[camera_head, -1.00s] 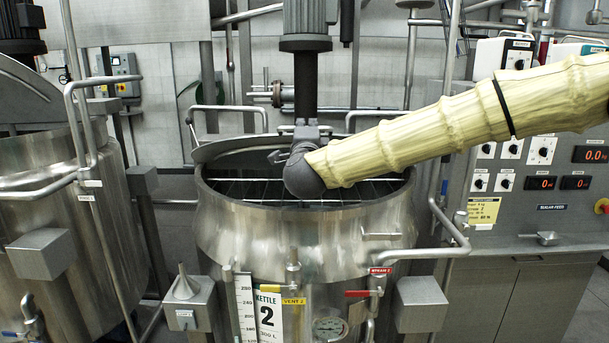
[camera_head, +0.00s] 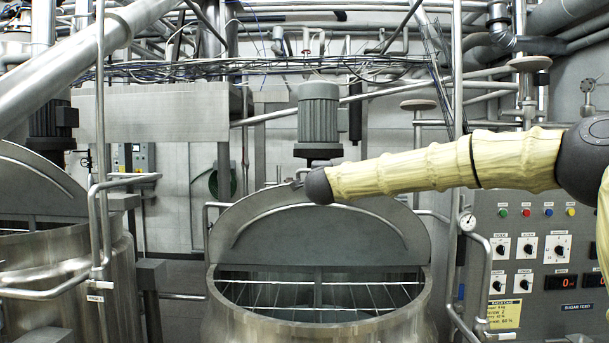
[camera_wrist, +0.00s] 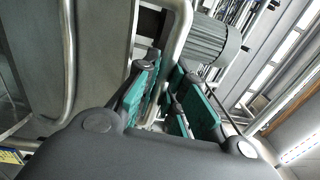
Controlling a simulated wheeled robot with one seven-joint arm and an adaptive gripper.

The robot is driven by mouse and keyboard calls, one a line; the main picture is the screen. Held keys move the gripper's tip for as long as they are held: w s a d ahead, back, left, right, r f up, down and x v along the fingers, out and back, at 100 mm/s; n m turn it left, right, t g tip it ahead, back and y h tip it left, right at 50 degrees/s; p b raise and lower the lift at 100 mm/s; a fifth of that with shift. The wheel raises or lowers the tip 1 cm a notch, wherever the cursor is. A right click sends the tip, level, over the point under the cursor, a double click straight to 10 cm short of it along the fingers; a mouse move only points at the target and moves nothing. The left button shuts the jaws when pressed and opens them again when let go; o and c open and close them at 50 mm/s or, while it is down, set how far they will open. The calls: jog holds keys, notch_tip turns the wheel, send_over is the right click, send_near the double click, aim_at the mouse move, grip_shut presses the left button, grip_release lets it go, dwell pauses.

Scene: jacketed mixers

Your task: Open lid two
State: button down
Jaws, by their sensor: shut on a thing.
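Kettle two (camera_head: 225,318) stands in the middle of the head view, its bottom cut off. Its grey half-round lid (camera_head: 335,245) stands steeply raised at the back of the mouth, above a wire grate (camera_head: 270,293). A curved metal bar (camera_head: 262,222) runs along the lid's face. My arm comes in from the right, and its wrist covers the lid's top edge and my fingers there. In the wrist view my gripper (camera_wrist: 166,78) has its green-padded fingers on either side of a round metal bar (camera_wrist: 181,38), shut on this lid handle.
The mixer motor (camera_head: 318,115) hangs just behind and above the lid. Another kettle (camera_head: 60,265) with bent pipes stands at left. A control panel (camera_head: 540,240) and a pipe with a gauge (camera_head: 467,222) stand at right. Cables and pipes cross overhead.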

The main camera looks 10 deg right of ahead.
jog(key=shift+w+d+r, duration=0.1)
jog(key=shift+w+r, duration=0.05)
jog(key=shift+w, duration=0.1)
jog(key=c, duration=1.5)
grip_release()
jog(key=v, duration=1.2)
jog(key=shift+w, duration=0.1)
